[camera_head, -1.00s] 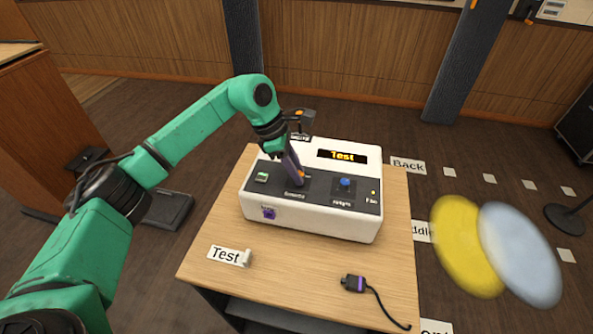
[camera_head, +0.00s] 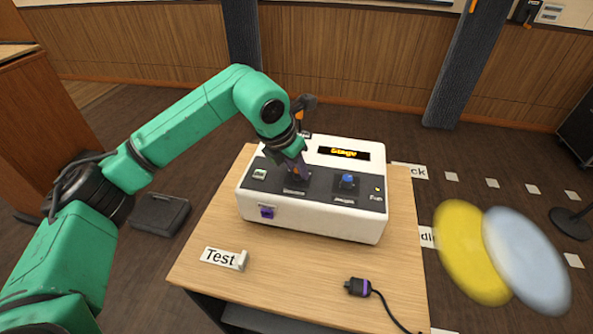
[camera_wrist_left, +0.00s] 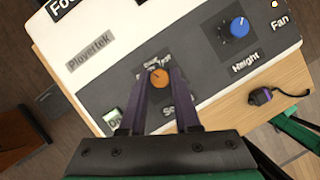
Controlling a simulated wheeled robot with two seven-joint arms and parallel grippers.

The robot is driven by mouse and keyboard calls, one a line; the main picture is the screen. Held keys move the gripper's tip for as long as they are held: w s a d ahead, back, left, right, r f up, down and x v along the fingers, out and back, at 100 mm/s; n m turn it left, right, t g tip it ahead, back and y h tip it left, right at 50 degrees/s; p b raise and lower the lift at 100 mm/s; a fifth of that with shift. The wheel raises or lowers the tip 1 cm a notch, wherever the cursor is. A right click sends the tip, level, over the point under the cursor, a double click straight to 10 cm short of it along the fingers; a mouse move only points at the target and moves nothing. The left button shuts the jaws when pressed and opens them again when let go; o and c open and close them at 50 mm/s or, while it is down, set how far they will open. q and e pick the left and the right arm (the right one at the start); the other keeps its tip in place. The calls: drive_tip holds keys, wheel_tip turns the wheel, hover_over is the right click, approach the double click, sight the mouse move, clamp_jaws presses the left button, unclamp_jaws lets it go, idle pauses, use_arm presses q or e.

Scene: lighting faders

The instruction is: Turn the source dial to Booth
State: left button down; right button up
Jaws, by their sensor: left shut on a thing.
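The white console (camera_head: 310,214) stands on a wooden table, and its lit display (camera_head: 344,152) reads "Stage". My left gripper (camera_head: 298,178) reaches down onto the dial at the left of the dark panel. In the left wrist view, the orange-topped source dial (camera_wrist_left: 159,78) sits between the two purple fingertips of my left gripper (camera_wrist_left: 160,76), which are shut on it. The label by the dial is partly hidden by the fingers. My right gripper is not in view.
A blue knob (camera_head: 347,181) labelled "Height" is right of the dial, with a "Fan" control beyond it. A "Test" card (camera_head: 220,257) and a black-purple plug with a cable (camera_head: 358,287) lie on the table front (camera_head: 290,285). Blurred yellow and blue discs (camera_head: 470,250) are at right.

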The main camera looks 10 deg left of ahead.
use_arm(q)
drive_tip(key=n+y+b, duration=0.1)
drive_tip(key=n, duration=0.2)
drive_tip(key=shift+d+t, duration=0.1)
drive_tip(key=shift+t, duration=0.3)
drive_tip(key=shift+r+n+y+b, duration=0.1)
drive_tip(key=shift+n+y+b, duration=0.5)
drive_tip(key=shift+n, duration=0.7)
drive_tip(key=c, duration=0.6)
unclamp_jaws()
drive_tip(key=v, duration=1.4)
drive_tip(key=shift+s+r+b, duration=0.1)
drive_tip(key=shift+r+b, duration=0.15)
drive_tip(key=shift+b, duration=0.15)
